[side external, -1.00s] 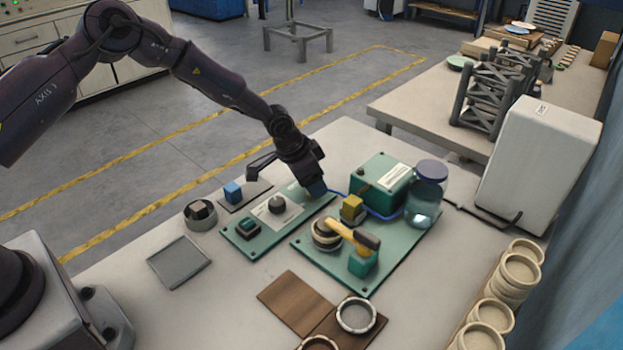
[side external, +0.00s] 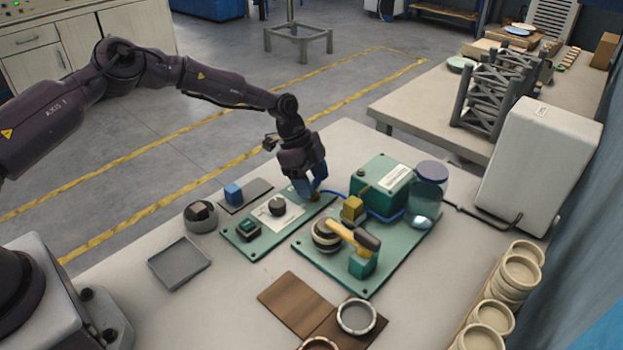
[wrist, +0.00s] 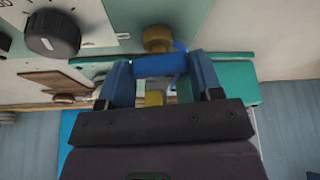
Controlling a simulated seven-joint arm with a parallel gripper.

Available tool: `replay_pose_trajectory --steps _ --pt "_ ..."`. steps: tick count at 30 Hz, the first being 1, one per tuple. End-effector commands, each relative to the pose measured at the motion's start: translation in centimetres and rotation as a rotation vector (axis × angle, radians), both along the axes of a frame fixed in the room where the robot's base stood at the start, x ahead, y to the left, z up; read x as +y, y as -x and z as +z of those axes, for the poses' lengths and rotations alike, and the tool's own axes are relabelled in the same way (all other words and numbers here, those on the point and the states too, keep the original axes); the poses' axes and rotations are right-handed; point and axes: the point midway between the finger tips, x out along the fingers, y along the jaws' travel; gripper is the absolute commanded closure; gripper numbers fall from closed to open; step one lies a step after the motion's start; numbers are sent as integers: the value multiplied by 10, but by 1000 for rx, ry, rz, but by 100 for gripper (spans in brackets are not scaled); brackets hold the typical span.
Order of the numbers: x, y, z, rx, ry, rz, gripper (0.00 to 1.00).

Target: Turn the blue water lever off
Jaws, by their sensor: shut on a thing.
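My gripper (side external: 314,189) points down at the right far end of the left green panel (side external: 258,240). In the wrist view its two blue fingers sit at either end of the blue lever (wrist: 160,64), and it is shut on that lever. A round brass valve part (wrist: 157,38) shows just beyond the lever. In the side view the fingers hide most of the lever, so its angle is hard to tell. A dark knob (side external: 277,205) stands on the same panel, left of my gripper; it also shows in the wrist view (wrist: 52,34).
Right of my gripper stand a green box (side external: 382,182), a glass jar (side external: 426,196) and a yellow block (side external: 353,207).

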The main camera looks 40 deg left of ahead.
Motion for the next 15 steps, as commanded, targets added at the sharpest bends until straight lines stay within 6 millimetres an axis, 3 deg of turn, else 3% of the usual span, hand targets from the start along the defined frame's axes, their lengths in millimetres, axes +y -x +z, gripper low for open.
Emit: replay_pose_trajectory --steps 15 --pt "1 -1 0 0 -4 -227 64"
